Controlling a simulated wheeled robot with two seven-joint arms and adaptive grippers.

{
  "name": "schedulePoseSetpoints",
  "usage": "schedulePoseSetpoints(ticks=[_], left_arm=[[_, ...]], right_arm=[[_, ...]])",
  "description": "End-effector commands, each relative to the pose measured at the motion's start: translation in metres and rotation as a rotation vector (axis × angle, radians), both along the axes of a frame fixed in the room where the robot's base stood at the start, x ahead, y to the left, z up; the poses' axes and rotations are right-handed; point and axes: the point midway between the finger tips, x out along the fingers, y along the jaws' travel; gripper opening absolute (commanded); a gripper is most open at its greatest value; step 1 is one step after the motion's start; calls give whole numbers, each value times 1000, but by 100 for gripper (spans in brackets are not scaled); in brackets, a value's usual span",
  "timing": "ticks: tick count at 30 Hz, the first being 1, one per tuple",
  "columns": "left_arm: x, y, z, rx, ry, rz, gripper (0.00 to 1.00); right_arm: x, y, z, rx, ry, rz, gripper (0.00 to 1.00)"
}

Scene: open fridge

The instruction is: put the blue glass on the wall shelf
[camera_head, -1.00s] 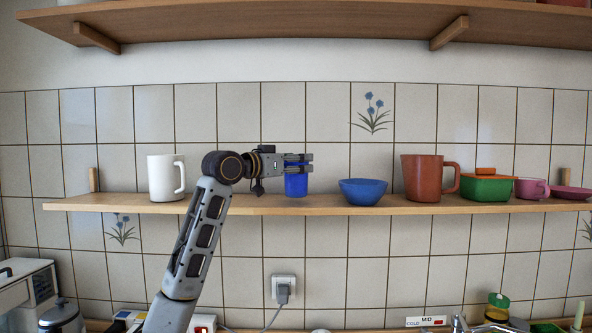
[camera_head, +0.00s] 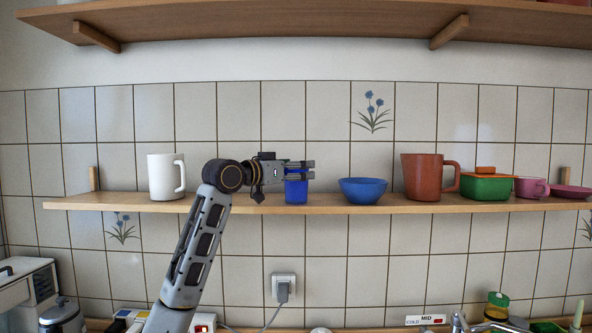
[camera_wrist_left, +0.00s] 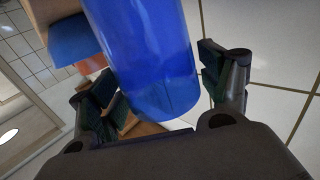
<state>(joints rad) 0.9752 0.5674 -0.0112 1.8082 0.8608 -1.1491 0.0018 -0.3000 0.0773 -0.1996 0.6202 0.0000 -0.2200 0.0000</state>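The blue glass (camera_head: 296,192) is upright at the wall shelf (camera_head: 240,203), left of the blue bowl. Its base appears level with the shelf top; I cannot tell whether a small gap remains. My left gripper (camera_head: 302,169) reaches in from the left, with its fingers around the upper part of the glass. My right gripper is not in view.
A white mug (camera_head: 162,177) stands left of my gripper. A blue bowl (camera_head: 362,190), brown mug (camera_head: 422,178), green container (camera_head: 487,187), pink cup (camera_head: 531,188) and pink plate (camera_head: 571,192) stand to the right. An upper shelf (camera_head: 300,22) runs above.

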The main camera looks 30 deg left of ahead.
Motion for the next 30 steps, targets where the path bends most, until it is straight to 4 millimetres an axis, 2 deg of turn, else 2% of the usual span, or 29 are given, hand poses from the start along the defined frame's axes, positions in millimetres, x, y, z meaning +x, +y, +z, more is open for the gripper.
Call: schedulePoseSetpoints(ticks=[15,20,30], left_arm=[[-2,1,3,1,-1,1,81],[-15,6,2,0,-1,1,81],[-62,22,1,3,-2,2,81]], right_arm=[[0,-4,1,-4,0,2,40],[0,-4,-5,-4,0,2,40],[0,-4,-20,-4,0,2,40]])
